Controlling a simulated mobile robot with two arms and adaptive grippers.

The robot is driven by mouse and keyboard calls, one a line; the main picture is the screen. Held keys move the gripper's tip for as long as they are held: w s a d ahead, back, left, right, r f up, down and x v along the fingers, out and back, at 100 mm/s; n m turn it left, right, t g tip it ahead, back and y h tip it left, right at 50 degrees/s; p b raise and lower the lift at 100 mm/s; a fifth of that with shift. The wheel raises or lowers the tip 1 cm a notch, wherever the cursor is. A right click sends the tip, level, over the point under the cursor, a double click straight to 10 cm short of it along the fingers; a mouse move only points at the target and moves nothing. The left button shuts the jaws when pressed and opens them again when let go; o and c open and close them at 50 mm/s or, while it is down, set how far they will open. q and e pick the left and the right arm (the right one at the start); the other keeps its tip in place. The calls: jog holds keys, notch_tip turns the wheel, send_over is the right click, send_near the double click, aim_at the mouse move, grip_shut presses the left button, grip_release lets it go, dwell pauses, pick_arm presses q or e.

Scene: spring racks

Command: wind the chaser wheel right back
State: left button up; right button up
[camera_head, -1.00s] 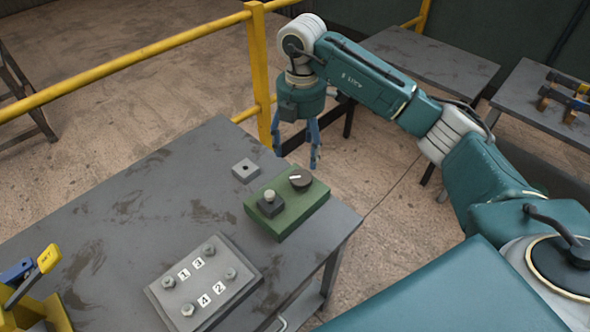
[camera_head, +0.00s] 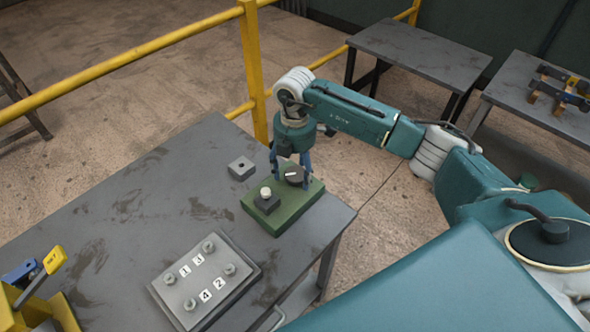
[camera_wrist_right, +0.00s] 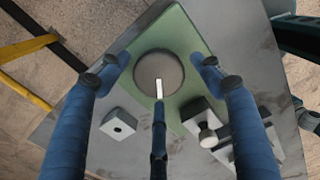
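A dark round wheel (camera_head: 294,174) with a white mark sits on a green box (camera_head: 281,222) on the grey table. I take it for the chaser wheel. In the right wrist view the wheel (camera_wrist_right: 158,72) lies between my blue fingers, its white mark pointing to the bottom of the picture. My right gripper (camera_head: 291,179) is over the box, pointing down, with fingers spread at either side of the wheel. In the right wrist view the gripper (camera_wrist_right: 160,70) shows gaps between its fingers and the wheel. My left gripper is not in view.
A pale knob on a dark block (camera_head: 266,201) stands beside the wheel on the box. A small grey block (camera_head: 242,168) and a numbered plate with several posts (camera_head: 206,281) are on the table (camera_head: 120,215). A yellow rail (camera_head: 150,50) runs behind.

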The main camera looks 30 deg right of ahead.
jog(key=c, duration=0.8)
jog(key=shift+c, duration=0.2)
jog(key=shift+s+a+f+n+b, duration=0.1)
jog(key=shift+n+b, duration=0.2)
jog(key=shift+n, duration=0.1)
